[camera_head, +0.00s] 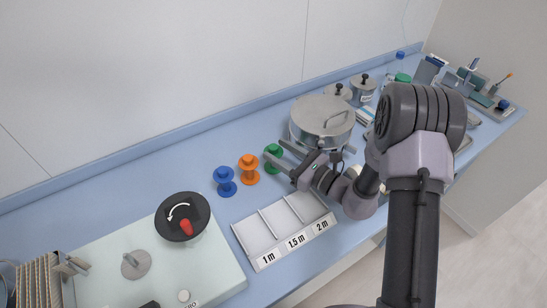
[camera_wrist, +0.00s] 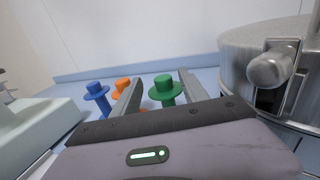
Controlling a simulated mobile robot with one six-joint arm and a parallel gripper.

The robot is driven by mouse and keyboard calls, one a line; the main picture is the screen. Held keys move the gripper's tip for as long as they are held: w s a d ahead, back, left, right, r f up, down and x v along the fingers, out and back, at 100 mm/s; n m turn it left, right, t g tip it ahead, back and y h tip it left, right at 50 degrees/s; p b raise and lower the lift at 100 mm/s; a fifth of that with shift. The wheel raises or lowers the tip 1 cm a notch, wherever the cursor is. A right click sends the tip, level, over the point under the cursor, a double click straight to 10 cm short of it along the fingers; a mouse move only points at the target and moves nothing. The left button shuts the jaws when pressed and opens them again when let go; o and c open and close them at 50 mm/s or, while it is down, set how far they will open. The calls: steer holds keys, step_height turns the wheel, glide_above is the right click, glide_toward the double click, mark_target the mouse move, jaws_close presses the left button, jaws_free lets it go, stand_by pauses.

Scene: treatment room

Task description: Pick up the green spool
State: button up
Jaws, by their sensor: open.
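The green spool (camera_head: 273,155) stands upright on the blue counter, at the right end of a row of spools. In the wrist view the green spool (camera_wrist: 164,90) shows between the two fingers, beyond the gripper body. My gripper (camera_head: 281,156) is open, with its fingers pointing toward the spool. In the wrist view my gripper (camera_wrist: 158,84) has one finger left and one right of the green spool. I cannot tell how far the fingertips reach past it. The spool's lower part is partly hidden by the gripper body in the wrist view.
An orange spool (camera_head: 249,170) and a blue spool (camera_head: 225,182) stand left of the green one. A large steel pot (camera_head: 321,122) stands close on the right. A labelled three-compartment tray (camera_head: 248,233) lies in front. A device with a black dial (camera_head: 182,214) is further left.

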mark_target(270, 145)
steer(key=b+x, duration=0.1)
steer(key=x, duration=0.4)
steer(key=shift+w+a+f+b, duration=0.2)
steer(key=shift+w+b, duration=0.15)
jaws_close()
